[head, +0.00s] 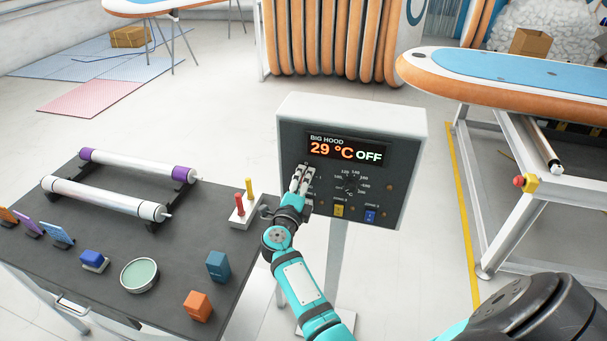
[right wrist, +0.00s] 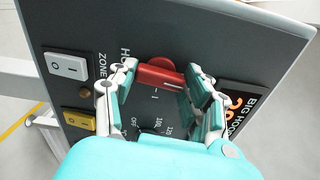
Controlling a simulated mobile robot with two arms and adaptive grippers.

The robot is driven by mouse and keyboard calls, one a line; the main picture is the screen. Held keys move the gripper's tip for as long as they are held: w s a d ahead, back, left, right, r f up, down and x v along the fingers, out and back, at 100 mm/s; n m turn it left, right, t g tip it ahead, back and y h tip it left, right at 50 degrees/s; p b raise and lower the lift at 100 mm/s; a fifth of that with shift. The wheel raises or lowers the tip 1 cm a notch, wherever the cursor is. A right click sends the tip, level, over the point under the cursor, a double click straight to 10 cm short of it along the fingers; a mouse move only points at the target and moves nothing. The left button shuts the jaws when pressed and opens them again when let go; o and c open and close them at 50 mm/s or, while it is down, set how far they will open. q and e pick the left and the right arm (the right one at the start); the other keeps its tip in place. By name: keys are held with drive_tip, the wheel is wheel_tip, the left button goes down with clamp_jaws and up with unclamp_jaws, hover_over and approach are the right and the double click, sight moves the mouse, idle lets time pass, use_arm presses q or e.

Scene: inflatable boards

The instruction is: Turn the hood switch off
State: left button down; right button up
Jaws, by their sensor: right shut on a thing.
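The hood control box (head: 408,135) stands on a post beside the table. Its display (head: 345,150) reads "BIG HOOD 29 °C OFF". My right gripper (head: 301,176) is at the left part of the panel and covers the hood switch there. In the right wrist view the hood switch is a red knob (right wrist: 158,76), and the fingers of my right gripper (right wrist: 163,85) are shut on it, one on either side. A temperature dial (head: 351,184) sits right of the gripper. My left gripper is out of view.
Yellow (head: 339,211) and blue (head: 370,216) zone switches sit low on the panel; a white switch (right wrist: 66,66) shows in the wrist view. The dark table (head: 120,240) at left holds rollers and small items. An inflatable board (head: 510,85) lies at right.

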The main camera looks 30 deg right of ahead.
drive_tip(key=shift+r+n+p, duration=0.1)
drive_tip(key=shift+n+p, duration=0.4)
drive_tip(key=shift+n, duration=0.2)
drive_tip(key=o, duration=1.2)
drive_tip(key=shift+c, duration=0.2)
